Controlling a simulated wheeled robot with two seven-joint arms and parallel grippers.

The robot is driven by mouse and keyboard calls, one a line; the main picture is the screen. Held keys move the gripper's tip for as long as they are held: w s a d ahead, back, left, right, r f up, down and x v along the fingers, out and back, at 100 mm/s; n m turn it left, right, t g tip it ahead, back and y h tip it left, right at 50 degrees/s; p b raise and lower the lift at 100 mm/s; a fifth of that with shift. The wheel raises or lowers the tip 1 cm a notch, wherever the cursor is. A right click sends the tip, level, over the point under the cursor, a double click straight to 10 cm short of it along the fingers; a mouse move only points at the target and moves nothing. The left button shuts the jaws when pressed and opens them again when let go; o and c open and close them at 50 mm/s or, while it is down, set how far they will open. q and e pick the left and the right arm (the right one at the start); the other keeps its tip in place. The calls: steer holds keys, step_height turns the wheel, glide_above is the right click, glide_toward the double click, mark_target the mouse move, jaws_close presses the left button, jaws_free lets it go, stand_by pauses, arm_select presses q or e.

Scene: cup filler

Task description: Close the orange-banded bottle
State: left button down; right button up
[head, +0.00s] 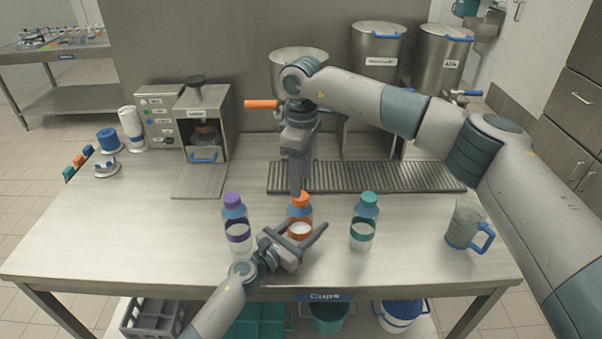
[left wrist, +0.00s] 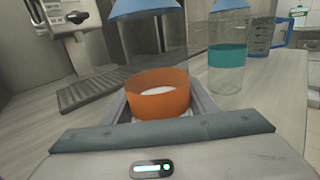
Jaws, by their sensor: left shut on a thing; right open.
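The orange-banded bottle (head: 299,229) stands upright on the table between the purple-banded and teal-banded bottles. My left gripper (head: 295,234) is shut on it from the front, low at its band. In the left wrist view the orange band (left wrist: 158,101) sits between the fingers; the bottle's top is out of frame. An orange cap (head: 300,199) shows at the bottle's top. My right gripper (head: 297,186) points down from above, right at the cap, and is open. Its fingers overlap the cap, so I cannot tell whether they touch it or whether the cap is seated.
A purple-capped bottle (head: 236,222) stands left, a teal-capped bottle (head: 364,222) right. The teal one also shows in the left wrist view (left wrist: 228,62). A blue-handled pitcher (head: 465,224) is further right. A drain grate (head: 375,178) and a small machine (head: 207,122) are behind.

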steer(key=n, duration=0.5)
steer(key=shift+r, duration=0.2)
steer(key=n, duration=0.4)
steer(key=shift+r, duration=0.2)
steer(key=n, duration=0.4)
steer(key=shift+r+n, duration=0.15)
steer(key=shift+n, duration=0.25)
steer(key=n, duration=0.5)
steer(key=shift+a+r+n, duration=0.1)
steer(key=shift+r+n, duration=0.15)
steer(key=shift+n, duration=0.15)
steer(key=n, duration=0.5)
steer(key=shift+r+n, duration=0.25)
steer(key=shift+n, duration=0.15)
steer(key=n, duration=0.4)
steer(key=shift+r, duration=0.15)
steer(key=n, duration=0.6)
steer(key=shift+r, duration=0.25)
steer(key=n, duration=0.4)
steer(key=shift+r+n, duration=0.15)
steer(key=shift+n, duration=0.15)
